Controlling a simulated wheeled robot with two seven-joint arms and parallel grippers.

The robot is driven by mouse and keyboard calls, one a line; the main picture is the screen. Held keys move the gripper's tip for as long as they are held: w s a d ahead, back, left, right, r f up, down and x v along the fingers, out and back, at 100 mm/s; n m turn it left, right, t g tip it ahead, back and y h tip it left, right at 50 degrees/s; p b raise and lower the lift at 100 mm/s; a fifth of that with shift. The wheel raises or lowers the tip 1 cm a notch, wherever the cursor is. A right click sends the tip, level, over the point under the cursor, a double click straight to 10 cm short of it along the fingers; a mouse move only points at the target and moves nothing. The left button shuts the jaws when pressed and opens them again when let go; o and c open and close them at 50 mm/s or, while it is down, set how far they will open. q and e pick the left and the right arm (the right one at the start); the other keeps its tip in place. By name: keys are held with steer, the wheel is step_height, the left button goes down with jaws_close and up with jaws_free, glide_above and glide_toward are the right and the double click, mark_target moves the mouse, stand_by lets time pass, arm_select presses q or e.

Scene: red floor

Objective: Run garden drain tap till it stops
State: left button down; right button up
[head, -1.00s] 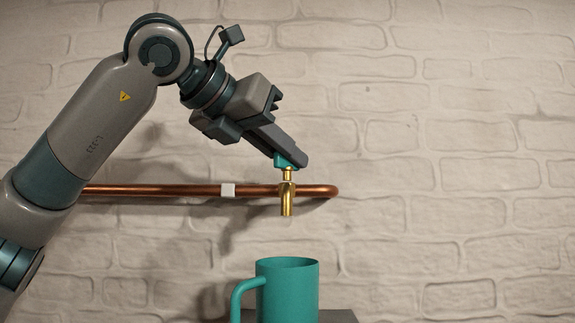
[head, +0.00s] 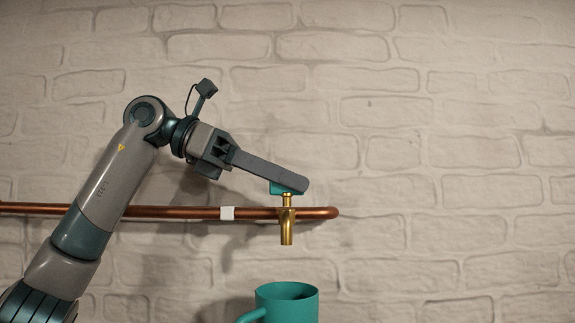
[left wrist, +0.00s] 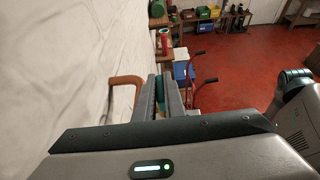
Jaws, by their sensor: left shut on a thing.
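A brass garden tap (head: 287,229) with a teal handle (head: 275,188) sits at the right end of a copper pipe, spout pointing down. My left gripper (head: 296,186) reaches it from the upper left, shut on the handle; its fingers hide part of it. In the left wrist view a strip of the teal handle (left wrist: 158,84) shows between the fingers (left wrist: 165,95). A teal mug (head: 290,305) stands below the spout, its lower part cut off by the frame. No water shows at the spout. My right gripper is in neither current view.
The wall right of the tap is clear. The left wrist view shows red floor (left wrist: 245,75), a red object (left wrist: 164,40) and cluttered benches farther off.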

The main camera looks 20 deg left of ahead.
arm_select(q)
steer(key=shift+r+m+g, duration=0.1)
steer(key=shift+m+g, duration=0.2)
steer(key=c, duration=1.8)
jaws_free()
steer(key=shift+c, duration=0.2)
steer(key=shift+a, duration=0.1)
steer(key=shift+s+a+r, duration=0.1)
steer(key=shift+a+r, duration=0.05)
steer(key=shift+a, duration=0.35)
steer(key=b+v, duration=0.2)
steer(key=v, duration=1.4)
steer(key=shift+a, duration=0.2)
